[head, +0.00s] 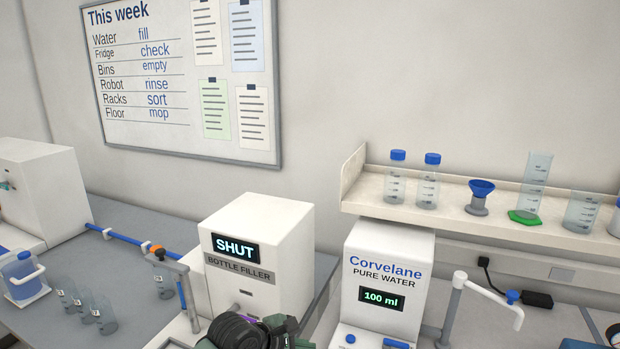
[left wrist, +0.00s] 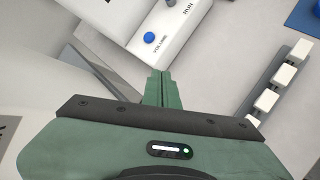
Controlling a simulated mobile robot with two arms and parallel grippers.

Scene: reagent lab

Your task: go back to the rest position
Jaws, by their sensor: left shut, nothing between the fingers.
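My left gripper (left wrist: 157,88) shows in the left wrist view with its green fingers together and nothing between them. Beyond the fingertips is the white front of a machine with a blue VOLUME button (left wrist: 149,38) and a RUN label. In the head view a dark and green part of my left arm shows at the bottom edge, in front of the bottle filler (head: 258,250); its fingertips are not clear there. The filler's display reads SHUT. My right gripper is in neither view.
Right of the filler stands the Corvelane water dispenser (head: 385,275), reading 100 ml, with a white tap arm (head: 490,290) beside it. A wall shelf (head: 400,208) holds bottles, a blue funnel and glassware.

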